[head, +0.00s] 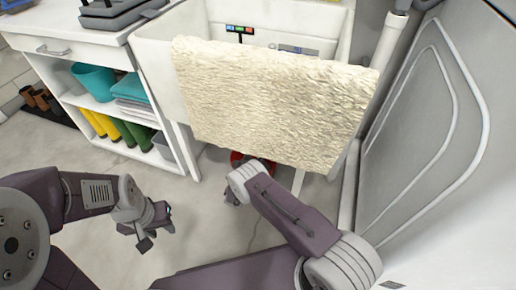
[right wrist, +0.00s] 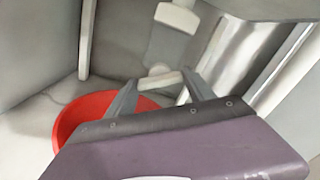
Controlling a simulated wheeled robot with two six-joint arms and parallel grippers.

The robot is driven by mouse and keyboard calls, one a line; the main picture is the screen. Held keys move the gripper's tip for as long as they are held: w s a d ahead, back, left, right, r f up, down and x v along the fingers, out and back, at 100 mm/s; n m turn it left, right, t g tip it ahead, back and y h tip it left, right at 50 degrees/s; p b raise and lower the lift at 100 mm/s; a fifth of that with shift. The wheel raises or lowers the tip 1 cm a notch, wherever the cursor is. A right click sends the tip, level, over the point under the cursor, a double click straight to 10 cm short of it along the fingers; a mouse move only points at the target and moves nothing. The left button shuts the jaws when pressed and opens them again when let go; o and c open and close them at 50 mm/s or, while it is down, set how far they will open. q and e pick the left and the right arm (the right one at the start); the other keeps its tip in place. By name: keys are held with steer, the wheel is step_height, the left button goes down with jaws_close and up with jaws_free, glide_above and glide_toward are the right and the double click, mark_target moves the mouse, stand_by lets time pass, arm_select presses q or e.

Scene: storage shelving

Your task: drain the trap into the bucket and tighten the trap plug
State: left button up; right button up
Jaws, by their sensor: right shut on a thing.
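In the right wrist view, my right gripper (right wrist: 160,82) is shut on a small pale piece, which looks like the trap plug (right wrist: 157,80). The pale trap (right wrist: 172,44) hangs just above it; whether the two are joined is unclear. The red bucket (right wrist: 82,112) stands on the floor below, partly hidden by my gripper. In the head view, only a bit of the bucket (head: 236,158) shows under the sink, and the trap is hidden behind the towel. My left gripper (head: 148,225) is open and empty above the floor, left of my right arm.
A cream towel (head: 270,95) hangs over the front of the white sink (head: 155,60). A white shelf unit (head: 60,70) with boots and a teal bucket (head: 93,80) stands left. A white panelled appliance (head: 440,150) bounds the right.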

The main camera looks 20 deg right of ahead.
steer(key=m+p, duration=0.1)
steer(key=m, duration=0.5)
steer(key=shift+m, duration=0.4)
stand_by(0.4)
steer(key=o, duration=1.4)
steer(key=p+v, duration=0.4)
steer(key=v, duration=0.5)
steer(key=shift+a+p, duration=0.1)
steer(key=shift+p, duration=0.2)
